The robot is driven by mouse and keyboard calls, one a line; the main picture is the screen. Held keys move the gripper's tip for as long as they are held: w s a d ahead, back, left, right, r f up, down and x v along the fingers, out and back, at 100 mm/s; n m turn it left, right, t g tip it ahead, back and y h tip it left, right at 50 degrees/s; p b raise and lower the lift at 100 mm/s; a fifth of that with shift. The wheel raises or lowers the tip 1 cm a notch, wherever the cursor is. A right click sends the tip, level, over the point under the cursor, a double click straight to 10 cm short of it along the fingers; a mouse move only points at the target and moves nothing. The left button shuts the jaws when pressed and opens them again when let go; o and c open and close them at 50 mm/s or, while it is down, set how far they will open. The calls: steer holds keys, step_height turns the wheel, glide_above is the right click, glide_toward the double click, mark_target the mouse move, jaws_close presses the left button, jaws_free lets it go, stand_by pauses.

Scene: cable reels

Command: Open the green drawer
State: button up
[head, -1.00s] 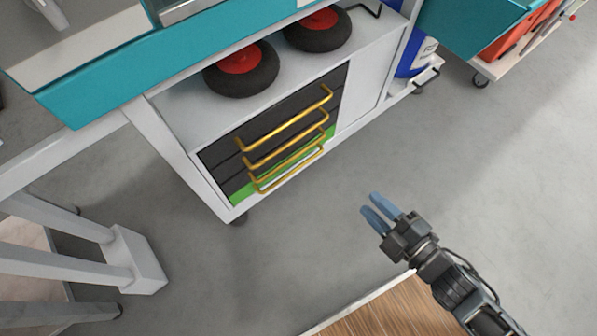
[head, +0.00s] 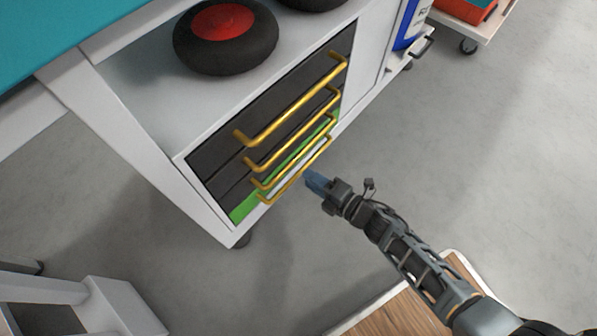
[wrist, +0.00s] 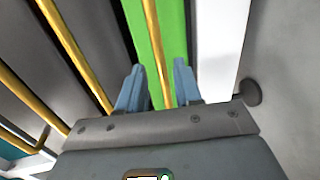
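The green drawer (head: 242,209) is the lowest front in the cabinet's drawer stack and looks closed. Its long yellow bar handle (head: 299,172) stands out in front of it. My gripper (head: 311,181) is at this lowest handle, to its lower right. In the wrist view the green front (wrist: 173,35) lies straight ahead, with the yellow handle (wrist: 156,50) running down between my two blue fingers (wrist: 159,85). The fingers are apart, one on each side of the bar, with gaps visible. The handle's lower part is hidden behind my gripper body.
Dark grey drawers (head: 225,145) with similar yellow handles sit just above the green one. A black wheel with a red hub (head: 222,30) lies on the shelf above. The grey floor (head: 480,150) before the cabinet is clear. A wooden surface (head: 395,322) is at the bottom.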

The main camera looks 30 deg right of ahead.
mark_target(300, 171)
steer(key=b+x, duration=0.1)
steer(key=x, duration=0.4)
jaws_close()
stand_by(0.6)
